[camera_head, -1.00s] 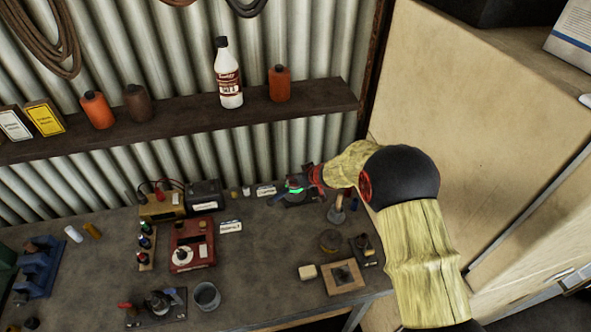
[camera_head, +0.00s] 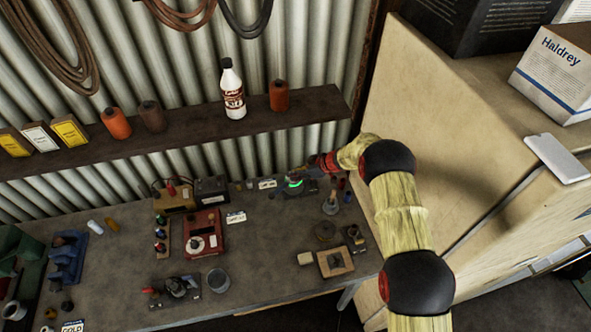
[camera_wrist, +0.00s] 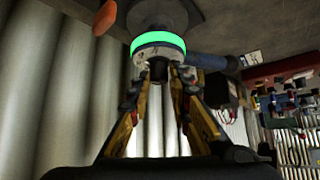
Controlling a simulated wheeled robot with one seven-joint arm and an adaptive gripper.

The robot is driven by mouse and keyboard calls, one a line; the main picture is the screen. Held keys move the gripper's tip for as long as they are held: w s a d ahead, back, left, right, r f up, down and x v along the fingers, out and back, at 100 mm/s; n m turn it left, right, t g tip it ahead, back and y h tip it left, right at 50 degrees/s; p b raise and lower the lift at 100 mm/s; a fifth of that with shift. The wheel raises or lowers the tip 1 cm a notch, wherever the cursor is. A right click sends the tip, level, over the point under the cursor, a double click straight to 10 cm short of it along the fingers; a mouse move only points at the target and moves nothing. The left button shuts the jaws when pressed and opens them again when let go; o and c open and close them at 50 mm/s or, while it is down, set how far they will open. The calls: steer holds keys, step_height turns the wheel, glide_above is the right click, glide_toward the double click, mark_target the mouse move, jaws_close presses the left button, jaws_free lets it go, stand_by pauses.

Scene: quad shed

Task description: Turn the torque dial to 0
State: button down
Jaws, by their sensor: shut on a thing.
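A device with a glowing green ring (camera_head: 294,184) stands on a dark base at the back right of the bench, and the ring shows large in the wrist view (camera_wrist: 158,42). Below the ring in the wrist view is a pale collar with marks too small to read, and a small dark knob end. My gripper (camera_wrist: 160,74) has both fingertips closed on this knob end. In the head view my gripper (camera_head: 306,174) reaches it from the right. I cannot read a pointer or the 0 mark. A blue-grey cylinder (camera_wrist: 208,61) sticks out beside the ring.
A red box with a white round dial (camera_head: 197,243) stands left on the bench (camera_head: 262,226). A metal cup (camera_head: 218,280), a wooden block (camera_head: 335,262) and a stand (camera_head: 330,204) are nearby. A shelf (camera_head: 180,137) runs behind; a tall cabinet (camera_head: 440,150) is at right.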

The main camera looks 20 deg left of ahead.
steer(key=shift+w+n+g+b, duration=0.45)
steer(key=shift+n+g+b, duration=0.15)
steer(key=shift+n, duration=0.3)
steer(key=n+g+b, duration=0.2)
steer(key=b, duration=0.1)
steer(key=shift+w+f+n+b, duration=0.1)
steer(key=shift+f+n+b, duration=0.05)
steer(key=shift+n+b, duration=0.15)
steer(key=n+g+b, duration=0.1)
steer(key=b, duration=0.1)
steer(key=n+b, duration=0.1)
steer(key=b, duration=0.2)
steer(key=shift+w+a+n+g+h, duration=0.1)
steer(key=shift+a+n+g+h, duration=0.05)
steer(key=shift+n+g+h, duration=0.2)
steer(key=n+g+b, duration=0.1)
steer(key=b, duration=0.2)
steer(key=shift+w+a+h, duration=0.1)
steer(key=shift+h, duration=0.15)
steer(key=shift+r+b, duration=0.2)
steer(key=shift+b, duration=0.55)
steer(key=shift+n+b, duration=0.25)
steer(key=shift+b, duration=0.35)
steer(key=shift+r+n+g+h+b, duration=0.2)
steer(key=shift+n+g+h+b, duration=0.15)
steer(key=shift+b, duration=0.9)
steer(key=shift+s+f, duration=0.1)
steer(key=shift+s, duration=0.15)
